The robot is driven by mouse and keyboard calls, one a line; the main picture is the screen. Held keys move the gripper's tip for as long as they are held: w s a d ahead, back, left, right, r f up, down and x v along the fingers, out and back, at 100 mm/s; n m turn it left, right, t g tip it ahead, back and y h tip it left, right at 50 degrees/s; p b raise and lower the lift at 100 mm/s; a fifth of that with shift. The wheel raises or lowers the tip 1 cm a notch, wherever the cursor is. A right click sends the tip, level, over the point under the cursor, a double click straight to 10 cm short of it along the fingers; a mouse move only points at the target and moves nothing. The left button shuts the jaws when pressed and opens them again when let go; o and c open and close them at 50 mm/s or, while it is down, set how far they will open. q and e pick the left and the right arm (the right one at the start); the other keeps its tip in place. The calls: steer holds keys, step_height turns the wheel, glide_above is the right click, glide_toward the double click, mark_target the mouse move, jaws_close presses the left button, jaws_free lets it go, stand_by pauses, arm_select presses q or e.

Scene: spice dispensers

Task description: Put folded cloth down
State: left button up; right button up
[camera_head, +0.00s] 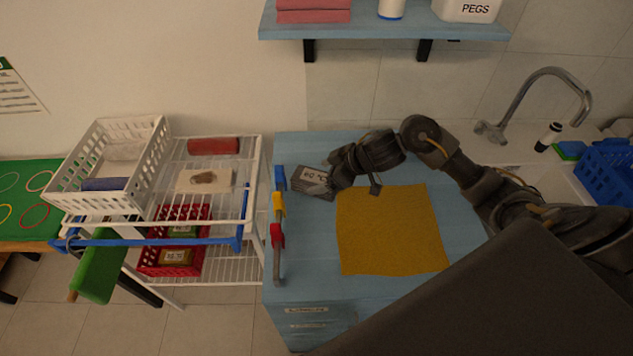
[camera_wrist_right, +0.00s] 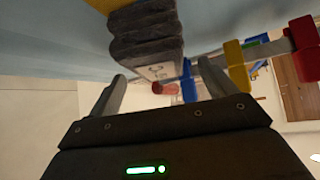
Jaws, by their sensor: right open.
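The folded cloth (camera_head: 313,181) is a grey layered stack with a label reading about "60 °C". It lies at the back left of the blue counter (camera_head: 305,245), and shows in the wrist view (camera_wrist_right: 147,40) against the blue surface. My right gripper (camera_head: 350,183) is just right of the cloth in the head view. In the wrist view its two fingers (camera_wrist_right: 163,75) are spread apart, with the cloth's labelled end in front of the gap between them. I cannot tell whether a finger touches it. My left gripper is not in view.
A yellow cloth (camera_head: 392,230) lies flat on the counter. A rail with blue, yellow and red clips (camera_head: 278,206) runs along its left edge. A white wire rack (camera_head: 215,225) with a white basket (camera_head: 110,160) and red crate (camera_head: 158,262) stands left. A sink tap (camera_head: 520,105) is right.

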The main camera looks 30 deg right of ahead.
mark_target(317, 177)
steer(key=shift+w+a+f, duration=0.15)
steer(key=shift+a+f, duration=0.15)
steer(key=shift+f, duration=0.05)
steer(key=x, duration=0.4)
steer(key=shift+w+f, duration=0.15)
steer(key=shift+w, duration=0.1)
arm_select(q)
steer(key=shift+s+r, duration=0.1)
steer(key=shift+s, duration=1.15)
arm_select(e)
steer(key=shift+s+d, duration=0.1)
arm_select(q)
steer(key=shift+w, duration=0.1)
arm_select(e)
steer(key=shift+c, duration=0.2)
steer(key=c, duration=0.5)
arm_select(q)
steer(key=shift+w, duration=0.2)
arm_select(e)
steer(key=c, duration=0.7)
steer(key=shift+o, duration=0.2)
